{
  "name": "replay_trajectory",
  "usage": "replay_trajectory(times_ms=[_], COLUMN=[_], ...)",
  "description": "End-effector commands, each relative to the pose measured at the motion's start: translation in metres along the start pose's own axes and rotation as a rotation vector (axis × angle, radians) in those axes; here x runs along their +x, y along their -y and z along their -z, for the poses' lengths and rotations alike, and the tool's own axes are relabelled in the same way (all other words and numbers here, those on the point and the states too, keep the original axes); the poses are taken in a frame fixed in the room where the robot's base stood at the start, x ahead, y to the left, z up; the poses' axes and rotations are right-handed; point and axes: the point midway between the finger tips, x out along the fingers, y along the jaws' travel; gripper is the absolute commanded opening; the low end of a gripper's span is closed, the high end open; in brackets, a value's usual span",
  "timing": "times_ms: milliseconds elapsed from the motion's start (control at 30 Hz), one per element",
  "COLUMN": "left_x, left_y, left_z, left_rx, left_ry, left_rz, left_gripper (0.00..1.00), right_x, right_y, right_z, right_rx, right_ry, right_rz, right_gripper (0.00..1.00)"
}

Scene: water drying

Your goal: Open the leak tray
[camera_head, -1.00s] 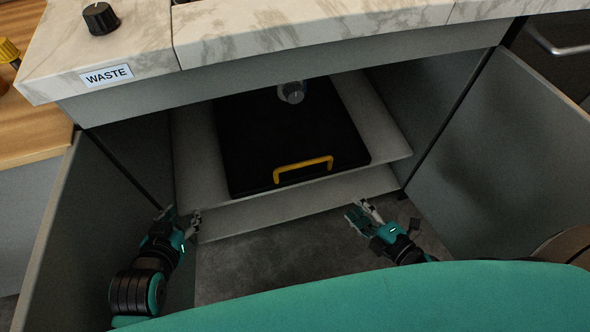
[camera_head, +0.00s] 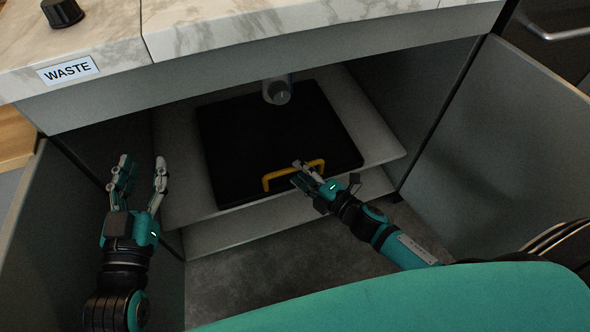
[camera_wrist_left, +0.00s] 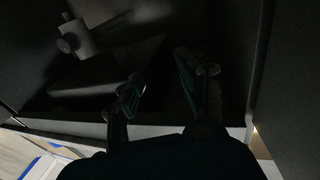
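The leak tray (camera_head: 270,130) is a flat black tray on a light shelf inside the open cabinet, with a yellow handle (camera_head: 275,177) on its front edge. My right gripper (camera_head: 301,173) is at the handle, its fingertips overlapping the middle of the yellow bar. Whether the fingers are closed on the bar is not clear. My left gripper (camera_head: 143,166) is open and empty at the left of the cabinet opening, apart from the tray. In the dark left wrist view its two spread fingers (camera_wrist_left: 163,78) show, with the tray (camera_wrist_left: 95,78) beyond them.
A grey drain pipe end (camera_head: 277,92) hangs above the back of the tray. Cabinet doors stand open at left (camera_head: 60,235) and right (camera_head: 500,150). A marble counter (camera_head: 230,25) with a WASTE label (camera_head: 67,70) overhangs the opening. Grey floor lies below the shelf.

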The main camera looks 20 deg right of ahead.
Motion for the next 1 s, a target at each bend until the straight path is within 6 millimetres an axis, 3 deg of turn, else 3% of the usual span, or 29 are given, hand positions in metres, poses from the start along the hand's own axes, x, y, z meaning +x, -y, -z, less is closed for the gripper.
replay_trajectory(times_ms=[200,533,833,1000], left_x=[0.001,0.000,0.000,0.000], left_y=[-0.003,-0.003,-0.003,-0.003], left_z=[0.020,0.025,0.024,0.024], left_rx=[-0.003,-0.003,-0.003,-0.003], left_ry=[-0.118,-0.142,-0.141,-0.141], left_rz=[-0.006,-0.007,-0.007,-0.007], left_gripper=[0.40,0.40,0.40,0.40], right_x=[0.024,0.027,0.027,0.027], right_y=[0.001,0.000,0.000,0.000], right_z=[-0.001,0.000,0.000,0.000], right_rx=[0.002,0.002,0.002,0.002], right_ry=[0.001,0.000,0.000,0.000], right_rz=[0.000,0.000,0.000,-0.001], right_gripper=[0.38,0.38,0.01,0.00])
